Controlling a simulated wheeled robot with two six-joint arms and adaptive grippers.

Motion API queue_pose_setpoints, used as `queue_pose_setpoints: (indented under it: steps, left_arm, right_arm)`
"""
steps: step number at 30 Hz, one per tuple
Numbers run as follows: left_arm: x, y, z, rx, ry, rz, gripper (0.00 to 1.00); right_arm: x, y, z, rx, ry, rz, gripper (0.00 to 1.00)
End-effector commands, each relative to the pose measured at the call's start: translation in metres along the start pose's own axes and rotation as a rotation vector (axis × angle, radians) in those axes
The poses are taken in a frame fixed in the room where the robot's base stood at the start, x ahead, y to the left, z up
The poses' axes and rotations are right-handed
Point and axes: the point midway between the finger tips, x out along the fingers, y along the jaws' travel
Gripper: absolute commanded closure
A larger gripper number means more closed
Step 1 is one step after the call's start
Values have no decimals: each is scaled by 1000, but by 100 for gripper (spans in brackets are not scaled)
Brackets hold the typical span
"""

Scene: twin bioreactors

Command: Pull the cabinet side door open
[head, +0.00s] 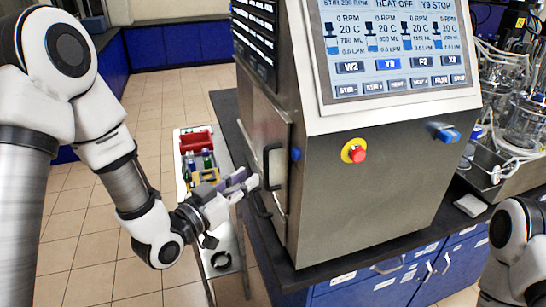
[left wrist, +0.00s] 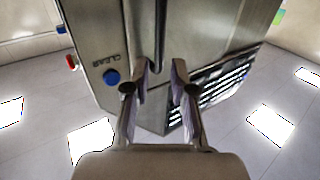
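The cabinet side door (head: 262,115) is a grey metal panel on the left face of the bioreactor cabinet, and it looks closed. A black bar handle (head: 267,168) stands out near its front edge. My left gripper (head: 249,184) is just left of this handle, fingers pointing at it. In the left wrist view the two fingers (left wrist: 160,82) are apart. The dark handle bar (left wrist: 159,35) runs down toward the gap between them. I cannot tell whether they touch it. My right gripper is out of view.
A second dark curved handle (head: 261,206) shows lower down. The cabinet front has a screen (head: 395,50), a red emergency button (head: 356,154) and a blue knob (head: 448,135). A cart with a red bin (head: 196,141) stands behind my left gripper. Floor (head: 150,100) is open at left.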

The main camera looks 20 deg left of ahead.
Motion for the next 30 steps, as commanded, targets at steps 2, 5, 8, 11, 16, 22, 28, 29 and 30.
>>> queue_pose_setpoints:
  steps: [2,5,8,11,16,22,28,29,30]
  left_arm:
    - [8,0,-2,5,-2,2,75]
    - [25,2,-3,6,-3,5,75]
    - [46,1,-3,6,-4,4,75]
    - [63,1,-2,4,-4,3,75]
    - [76,0,1,1,-3,0,75]
    - [76,0,2,0,-3,0,79]
    - [76,0,2,0,-4,0,100]
    - [76,0,2,0,-4,0,100]
    - [76,0,2,0,-5,0,100]
  right_arm:
    - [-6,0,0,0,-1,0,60]
    - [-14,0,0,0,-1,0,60]
    - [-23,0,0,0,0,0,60]
    - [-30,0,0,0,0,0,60]
    - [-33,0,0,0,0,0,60]
    - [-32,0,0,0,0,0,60]
    - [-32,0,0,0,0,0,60]
    - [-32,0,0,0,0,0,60]
    - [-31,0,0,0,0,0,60]
